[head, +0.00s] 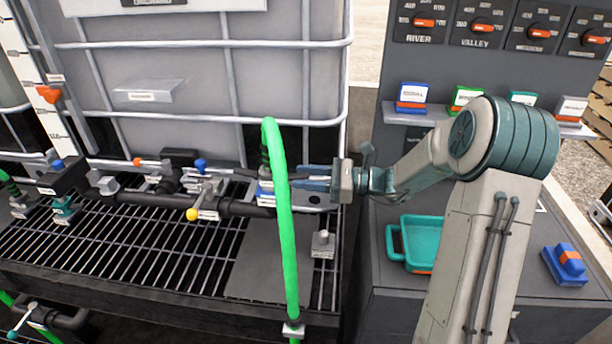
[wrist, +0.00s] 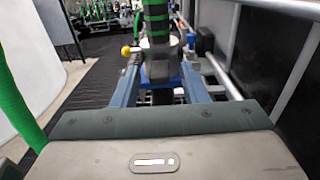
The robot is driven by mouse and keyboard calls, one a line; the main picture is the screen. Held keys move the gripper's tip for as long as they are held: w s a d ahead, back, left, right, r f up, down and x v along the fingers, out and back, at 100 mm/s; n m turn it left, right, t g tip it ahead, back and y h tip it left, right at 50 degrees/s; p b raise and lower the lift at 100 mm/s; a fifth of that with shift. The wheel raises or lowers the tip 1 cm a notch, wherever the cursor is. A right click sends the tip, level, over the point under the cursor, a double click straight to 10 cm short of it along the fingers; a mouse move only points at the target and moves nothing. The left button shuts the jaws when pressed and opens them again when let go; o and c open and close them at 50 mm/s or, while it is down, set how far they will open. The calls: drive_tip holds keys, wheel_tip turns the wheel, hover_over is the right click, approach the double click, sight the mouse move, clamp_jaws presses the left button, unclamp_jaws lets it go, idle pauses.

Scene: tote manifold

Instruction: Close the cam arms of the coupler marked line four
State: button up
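My gripper (head: 290,178) reaches in from the right at coupler height. In the wrist view its two blue fingers (wrist: 160,82) are apart, one on each side of the coupler, with gaps showing. I cannot tell whether the fingertips touch anything.
A dark pipe with a yellow-knobbed valve (head: 193,214) and blue-knobbed valve (head: 200,165) runs left along the grated stand (head: 130,250). A caged white tank (head: 190,70) stands behind. A teal tray (head: 420,240) and blue-orange block (head: 567,264) sit on the right bench.

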drive_tip(key=shift+a, duration=0.2)
drive_tip(key=shift+c, duration=0.3)
clamp_jaws()
drive_tip(key=shift+r, duration=0.1)
